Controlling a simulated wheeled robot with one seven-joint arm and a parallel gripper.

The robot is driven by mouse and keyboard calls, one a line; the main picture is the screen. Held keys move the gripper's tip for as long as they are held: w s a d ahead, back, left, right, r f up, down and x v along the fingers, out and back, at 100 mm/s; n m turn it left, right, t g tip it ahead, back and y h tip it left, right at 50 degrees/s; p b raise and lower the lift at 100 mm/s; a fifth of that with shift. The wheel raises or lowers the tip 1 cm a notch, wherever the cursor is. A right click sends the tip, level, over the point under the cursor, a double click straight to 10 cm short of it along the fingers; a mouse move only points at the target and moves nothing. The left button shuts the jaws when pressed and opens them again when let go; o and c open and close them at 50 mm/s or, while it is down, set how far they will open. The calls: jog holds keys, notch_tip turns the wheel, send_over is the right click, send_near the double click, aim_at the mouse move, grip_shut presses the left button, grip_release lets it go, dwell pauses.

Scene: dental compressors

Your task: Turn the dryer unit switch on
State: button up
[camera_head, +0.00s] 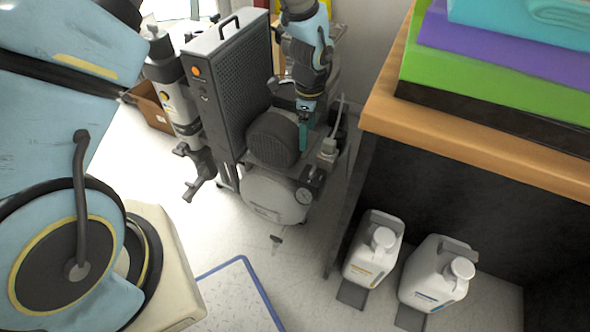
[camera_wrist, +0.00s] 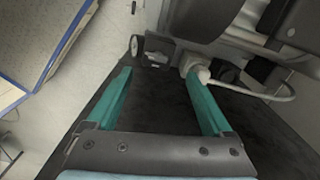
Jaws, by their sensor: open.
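The dryer unit looks to be the tall grey box (camera_head: 230,75) with a perforated side and a top handle, left of my gripper in the head view. A small orange round part (camera_head: 196,71) shows on its narrow front face; I cannot tell whether it is the switch or a lamp, nor its state. My gripper (camera_head: 303,128) points down over the compressor (camera_head: 275,190), beside its dark motor. In the wrist view my gripper (camera_wrist: 160,74) has its two teal fingers wide apart with nothing held between them. A pale fitting with a hose (camera_wrist: 200,76) appears near the right fingertip.
A wooden-topped bench (camera_head: 470,145) with coloured stacked cloths stands to the right. Two white jugs (camera_head: 372,250) (camera_head: 436,275) are beneath it. A blue-edged mat (camera_head: 240,298) lies on the otherwise open floor in front.

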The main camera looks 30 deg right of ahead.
aim_at(313, 170)
jog(key=shift+m, duration=0.8)
jog(key=f, duration=0.4)
jog(key=s+d+f, duration=0.1)
jog(key=f, duration=0.8)
jog(key=shift+s+d+f, duration=0.25)
jog(key=shift+s+f, duration=0.1)
jog(key=shift+f, duration=0.05)
grip_shut()
